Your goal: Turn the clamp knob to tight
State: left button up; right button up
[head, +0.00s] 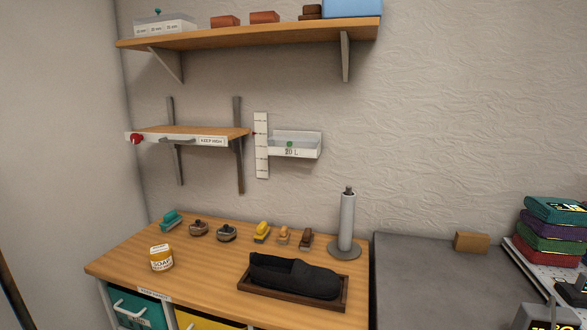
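A round red knob (136,139) sits at the left end of the front edge of a small wooden shelf (195,131). It looks like the clamp knob, though no readable marking confirms this. I cannot tell from this view how it is turned. The shelf is held on two dark vertical rails (238,165) on the wall and has a grey bar handle and a white label strip on its front. Neither gripper is in view.
A long upper shelf (250,37) with boxes hangs above. The wooden counter (210,266) below holds a soap jar (161,258), several brushes, a dark shoe (295,275) on a tray and an upright roll (347,220). The air before the red knob looks clear.

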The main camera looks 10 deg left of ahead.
aim_at(136, 138)
jog(key=u, duration=1.35)
jog(key=i+j+z, duration=0.15)
jog(key=i+z, duration=0.3)
jog(key=i+j+z, duration=0.3)
jog(key=z, duration=0.15)
jog(key=i+j+z, duration=0.45)
jog(key=k, duration=0.05)
